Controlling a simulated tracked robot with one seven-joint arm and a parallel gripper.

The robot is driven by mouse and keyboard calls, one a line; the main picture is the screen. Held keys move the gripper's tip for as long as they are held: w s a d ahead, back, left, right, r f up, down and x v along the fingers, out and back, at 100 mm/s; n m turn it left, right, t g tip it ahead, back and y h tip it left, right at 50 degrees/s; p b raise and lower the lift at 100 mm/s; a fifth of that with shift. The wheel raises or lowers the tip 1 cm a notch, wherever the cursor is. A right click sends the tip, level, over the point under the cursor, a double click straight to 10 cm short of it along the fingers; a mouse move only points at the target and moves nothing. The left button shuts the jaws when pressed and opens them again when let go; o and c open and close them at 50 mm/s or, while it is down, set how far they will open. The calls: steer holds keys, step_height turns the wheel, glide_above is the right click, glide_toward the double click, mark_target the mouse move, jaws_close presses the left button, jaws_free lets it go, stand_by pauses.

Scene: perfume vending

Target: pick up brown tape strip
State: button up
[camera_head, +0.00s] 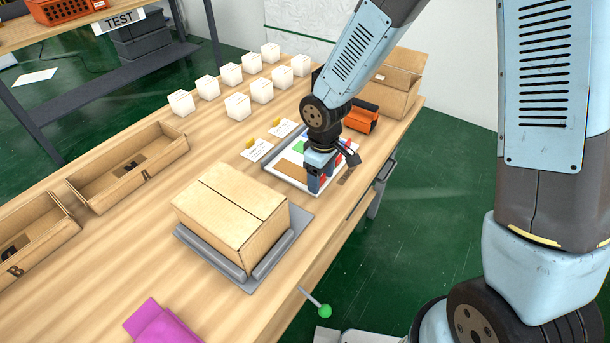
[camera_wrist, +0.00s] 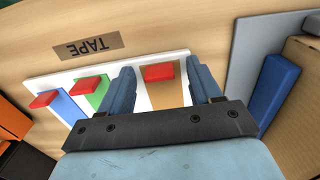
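The brown tape strip (camera_wrist: 165,96) lies on a white board with a red tab (camera_wrist: 159,72) at its far end. In the wrist view my gripper (camera_wrist: 162,84) is open, with one blue finger on each side of the strip and a visible gap to both edges. In the head view my gripper (camera_head: 318,174) is low over the board, and part of the brown strip (camera_head: 291,172) shows to its left. I cannot tell the exact height of the fingertips above the board. My gripper's palm bar hides the near end of the strip in the wrist view.
A green strip (camera_wrist: 91,91) and a blue strip (camera_wrist: 63,106), also red-tabbed, lie left of the brown one. A TAPE label (camera_wrist: 88,46) is beyond the board. A cardboard box (camera_head: 232,213) on a grey stand is nearby. An orange object (camera_head: 361,117) stands behind the board.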

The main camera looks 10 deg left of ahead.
steer(key=c, duration=1.1)
steer(key=shift+o, duration=0.2)
